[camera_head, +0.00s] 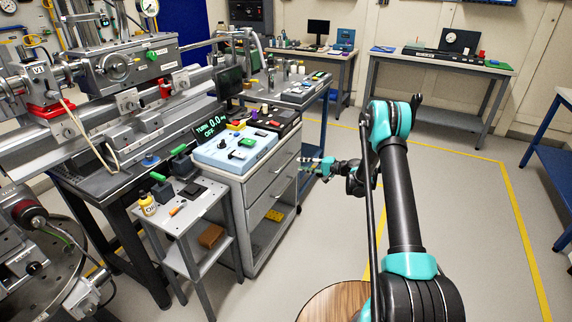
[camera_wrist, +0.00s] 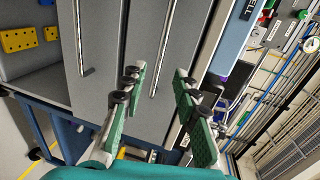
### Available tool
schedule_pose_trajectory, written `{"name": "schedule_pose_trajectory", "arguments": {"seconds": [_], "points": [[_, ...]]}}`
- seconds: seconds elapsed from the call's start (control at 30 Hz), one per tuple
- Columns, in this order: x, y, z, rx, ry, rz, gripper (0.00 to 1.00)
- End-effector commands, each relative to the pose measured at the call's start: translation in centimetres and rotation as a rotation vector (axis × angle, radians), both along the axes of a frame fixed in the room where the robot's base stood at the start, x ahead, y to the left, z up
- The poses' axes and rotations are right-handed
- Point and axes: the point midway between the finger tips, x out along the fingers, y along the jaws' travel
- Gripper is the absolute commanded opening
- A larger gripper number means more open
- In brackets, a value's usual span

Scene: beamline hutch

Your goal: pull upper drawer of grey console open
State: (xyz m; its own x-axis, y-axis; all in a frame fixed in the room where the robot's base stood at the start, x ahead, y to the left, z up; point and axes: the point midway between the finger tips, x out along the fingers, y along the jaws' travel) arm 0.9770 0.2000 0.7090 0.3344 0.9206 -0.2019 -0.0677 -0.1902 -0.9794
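The grey console (camera_head: 233,190) stands at centre with a light blue control panel on top. Its upper drawer (camera_head: 268,179) looks closed; in the wrist view its front (camera_wrist: 145,25) carries a thin bar handle (camera_wrist: 166,45). The lower drawer (camera_head: 264,206) is below it, with its own bar handle (camera_wrist: 81,40) at the left of the wrist view. My gripper (camera_head: 308,161) is in front of the console's drawer side. In the wrist view my gripper (camera_wrist: 158,82) is open and empty, its fingers to either side of the upper handle's line. Whether they touch the handle cannot be told.
A small grey side table (camera_head: 205,200) with a yellow bottle (camera_head: 147,204) stands left of the console. Yellow blocks (camera_head: 273,215) lie on the console's bottom shelf. A blue-legged cart (camera_head: 318,110) stands behind. The floor to the right is clear. A round wooden top (camera_head: 335,300) is in the foreground.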

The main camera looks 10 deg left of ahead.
Motion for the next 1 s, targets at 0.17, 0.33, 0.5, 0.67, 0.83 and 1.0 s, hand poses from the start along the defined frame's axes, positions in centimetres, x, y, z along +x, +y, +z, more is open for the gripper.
{"name": "schedule_pose_trajectory", "arguments": {"seconds": [0.17, 0.33, 0.5, 0.67, 0.83, 1.0], "points": [[1.2, 3.5, -0.8, 0.000, 0.000, 0.003, 0.30], [2.2, 6.2, -1.4, 0.000, 0.000, 0.002, 0.30], [2.9, 8.0, -1.7, 0.000, 0.000, 0.001, 0.30], [3.1, 8.7, -1.9, 0.000, 0.000, 0.000, 0.30], [3.2, 8.7, -1.9, 0.000, 0.000, 0.000, 0.30], [3.2, 8.7, -1.9, 0.000, 0.000, 0.000, 0.22]]}}
